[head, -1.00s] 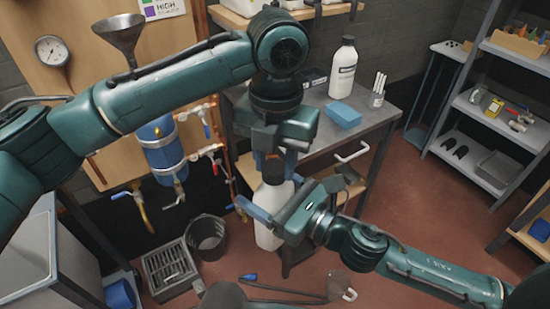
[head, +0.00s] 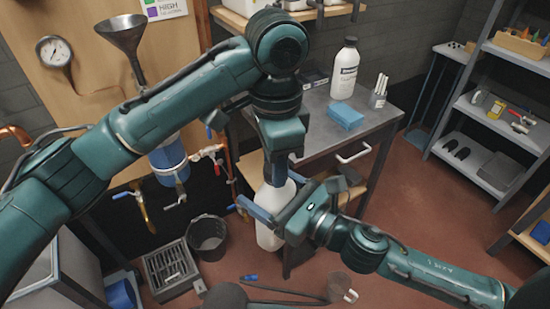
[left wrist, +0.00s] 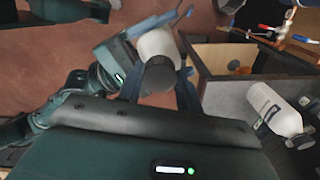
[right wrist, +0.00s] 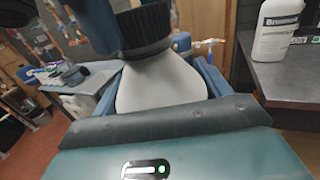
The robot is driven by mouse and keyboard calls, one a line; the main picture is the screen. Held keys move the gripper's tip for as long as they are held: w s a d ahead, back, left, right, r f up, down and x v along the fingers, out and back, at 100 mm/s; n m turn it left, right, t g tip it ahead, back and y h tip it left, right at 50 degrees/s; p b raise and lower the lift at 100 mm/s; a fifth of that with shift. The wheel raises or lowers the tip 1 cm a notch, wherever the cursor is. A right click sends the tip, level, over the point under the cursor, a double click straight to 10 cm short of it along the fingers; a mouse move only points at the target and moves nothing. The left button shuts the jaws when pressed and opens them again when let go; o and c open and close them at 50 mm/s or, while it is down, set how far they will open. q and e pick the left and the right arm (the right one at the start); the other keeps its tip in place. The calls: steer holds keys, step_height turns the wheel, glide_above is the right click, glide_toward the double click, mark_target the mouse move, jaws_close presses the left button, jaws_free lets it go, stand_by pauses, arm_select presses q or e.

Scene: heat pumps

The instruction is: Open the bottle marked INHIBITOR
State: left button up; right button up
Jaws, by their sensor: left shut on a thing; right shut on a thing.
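A white bottle (head: 270,236) with a ribbed black cap (right wrist: 145,28) is held upright in front of the workbench. My right gripper (head: 268,212) is shut on its body, one finger on each side. My left gripper (head: 278,172) comes from above and is shut on the cap, which its fingers hide in the head view. The left wrist view shows the cap (left wrist: 158,76) between the left fingers. The cap sits on the bottle's neck in the right wrist view. No label shows on the held bottle, so its marking cannot be read.
A bucket (head: 207,238) and a grated box (head: 170,268) stand on the floor. Pipes and a funnel are on the left wall.

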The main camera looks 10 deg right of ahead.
arm_select(q)
steer(key=n, duration=0.6)
steer(key=shift+r+n, duration=0.1)
steer(key=shift+n, duration=0.3)
steer(key=n, duration=1.2)
steer(key=shift+n, duration=0.3)
steer(key=n, duration=0.3)
steer(key=shift+s+n, duration=0.1)
steer(key=shift+n, duration=1.5)
steer(key=shift+r, duration=0.2)
steer(key=shift+r, duration=0.9)
